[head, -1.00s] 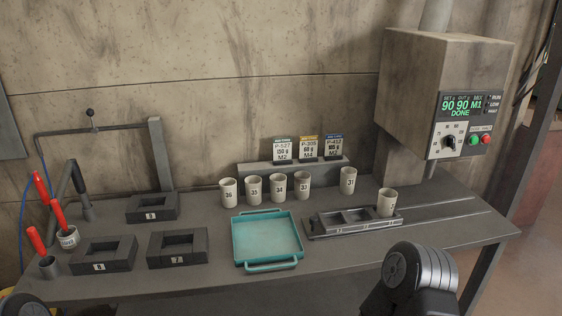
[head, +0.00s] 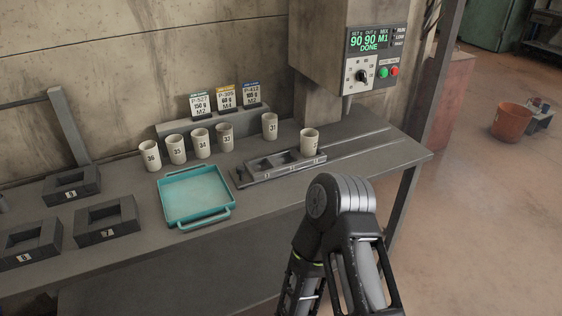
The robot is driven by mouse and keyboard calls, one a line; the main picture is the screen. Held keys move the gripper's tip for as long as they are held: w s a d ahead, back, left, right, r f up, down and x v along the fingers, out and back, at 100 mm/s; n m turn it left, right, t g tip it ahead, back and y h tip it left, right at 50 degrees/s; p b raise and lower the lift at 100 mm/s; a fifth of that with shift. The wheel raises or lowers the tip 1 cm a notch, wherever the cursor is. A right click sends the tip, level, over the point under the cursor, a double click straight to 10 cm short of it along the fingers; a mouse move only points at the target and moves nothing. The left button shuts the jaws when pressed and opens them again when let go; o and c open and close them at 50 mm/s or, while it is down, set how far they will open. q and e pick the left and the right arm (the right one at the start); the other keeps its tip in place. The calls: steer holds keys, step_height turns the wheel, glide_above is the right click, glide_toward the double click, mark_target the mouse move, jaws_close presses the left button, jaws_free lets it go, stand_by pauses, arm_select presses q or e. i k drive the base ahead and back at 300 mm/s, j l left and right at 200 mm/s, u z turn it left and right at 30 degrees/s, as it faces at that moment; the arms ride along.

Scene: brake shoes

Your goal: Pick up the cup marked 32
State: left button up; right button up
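A pale cup (head: 310,141) stands upright in the right-hand slot of a dark slotted rack (head: 247,178) on the bench. Its mark is turned toward the right and I cannot read it fully. The other pale cups stand behind, with marks that seem to read 36 (head: 150,156), 35 (head: 176,149), 34 (head: 200,143), 33 (head: 225,136) and 31 (head: 270,126); none of these reads 32. My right arm shows at the bottom centre, in front of the bench, but its gripper is out of view. My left arm and gripper are not in view.
A teal tray (head: 168,207) lies left of the rack. Dark square blocks (head: 78,235) stand on the left of the bench (head: 265,213). A machine (head: 317,50) with a lit panel hangs behind the right end. An orange bucket (head: 511,122) stands on open floor at right.

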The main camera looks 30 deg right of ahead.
mark_target(309, 145)
steer(key=z, duration=1.25)
steer(key=i+l, duration=0.2)
steer(key=l, duration=0.15)
steer(key=i+l, duration=0.25)
